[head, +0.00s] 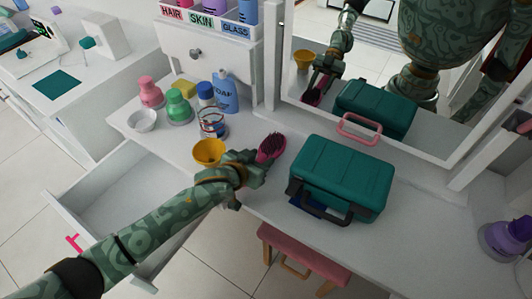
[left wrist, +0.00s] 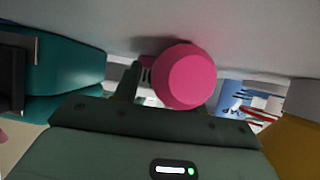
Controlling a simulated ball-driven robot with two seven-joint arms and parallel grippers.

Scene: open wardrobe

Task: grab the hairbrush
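The hairbrush (head: 271,146) is pink with dark bristles. In the head view it is at the front of the white vanity top, left of the green case, bristles facing up. My left gripper (head: 256,163) is at its near end, with the handle at the fingers. In the left wrist view the round pink handle end (left wrist: 185,77) is just in front of the palm. One dark finger shows beside it on the left; the other is hidden, so the grip is unclear.
A green case (head: 342,172) with a dark handle stands right of the brush. A yellow cup (head: 209,152), a jar (head: 212,124) and several bottles stand to the left. A mirror (head: 385,80) rises behind. An open drawer (head: 130,195) and a pink stool (head: 303,255) are in front.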

